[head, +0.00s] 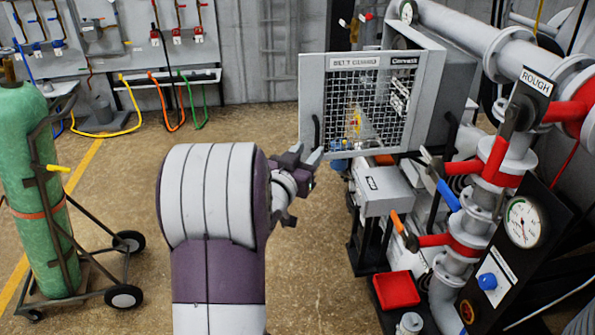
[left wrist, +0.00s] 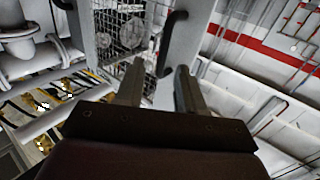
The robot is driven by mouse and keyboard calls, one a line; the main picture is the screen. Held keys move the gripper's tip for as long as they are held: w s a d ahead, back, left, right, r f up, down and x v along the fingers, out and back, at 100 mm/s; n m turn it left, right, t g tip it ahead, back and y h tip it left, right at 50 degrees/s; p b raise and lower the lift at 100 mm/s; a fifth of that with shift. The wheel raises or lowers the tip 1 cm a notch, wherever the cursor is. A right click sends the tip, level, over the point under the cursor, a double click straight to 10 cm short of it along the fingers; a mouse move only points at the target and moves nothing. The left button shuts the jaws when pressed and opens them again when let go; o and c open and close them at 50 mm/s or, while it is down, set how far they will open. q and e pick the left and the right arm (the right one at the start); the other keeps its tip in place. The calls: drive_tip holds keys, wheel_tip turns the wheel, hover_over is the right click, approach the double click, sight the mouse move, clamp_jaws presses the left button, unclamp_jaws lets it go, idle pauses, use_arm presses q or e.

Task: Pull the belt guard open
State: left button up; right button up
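The belt guard (head: 312,75) is a pale grey frame with wire mesh and a "BELT GUARD" label, at upper centre right in the head view. Its dark handle (head: 316,130) is on the left edge of the frame. The handle also shows in the left wrist view (left wrist: 172,40), ahead of the fingertips and roughly between them. My left gripper (head: 308,158) is just below the handle in the head view. Its fingers (left wrist: 158,80) are apart with nothing clearly held. I cannot tell whether they touch the handle. My right gripper is not in view.
Grey pipes with red fittings and a "ROUGH" sign (head: 537,82) stand right of the guard. A grey box (head: 385,190) and a red tray (head: 397,290) are below it. A green cylinder (head: 30,180) on a cart is at left.

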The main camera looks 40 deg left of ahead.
use_arm(q)
drive_tip(key=v, duration=0.6)
drive_tip(key=shift+s+d+b, duration=0.2)
drive_tip(key=shift+s+b, duration=0.1)
drive_tip(key=shift+b, duration=0.05)
drive_tip(key=s+f+n+g, duration=0.1)
drive_tip(key=s+f+g, duration=0.2)
drive_tip(key=f+g, duration=0.3)
drive_tip(key=s+f+n+g, duration=0.1)
drive_tip(key=s+f+g, duration=0.3)
drive_tip(key=f, duration=0.5)
drive_tip(key=s+d+f+m+g+h, duration=0.1)
drive_tip(key=d+f+m+g+h, duration=0.1)
drive_tip(key=d, duration=0.8)
drive_tip(key=s+d+f+m+g+h, duration=0.1)
drive_tip(key=d+m+g+h, duration=0.1)
drive_tip(key=d, duration=0.9)
drive_tip(key=shift+s+f+m+g, duration=0.2)
drive_tip(key=shift+f+m+g, duration=0.25)
drive_tip(key=shift+g, duration=0.55)
